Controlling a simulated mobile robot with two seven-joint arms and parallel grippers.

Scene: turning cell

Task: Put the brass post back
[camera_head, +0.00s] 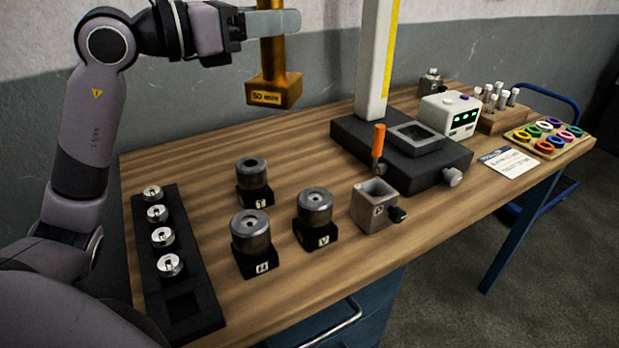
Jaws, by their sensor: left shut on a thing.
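The brass post (274,75) is upright with a square block base marked "50 mm". My left gripper (272,23) is shut on its upper part and holds it in the air above the back of the wooden bench. The post's top end is cut off by the picture edge. At the front left of the bench a long black rack (186,262) holds several silver round pieces in a row, and its square pocket at the near end is empty. My right gripper is not in view.
Three dark cylinders (251,232) stand on black blocks marked with letters. A grey box (374,206) stands right of them. A dark base with a tall column (376,60), an orange-handled tool (378,142), a display unit (450,115) and coloured rings (549,137) fill the right.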

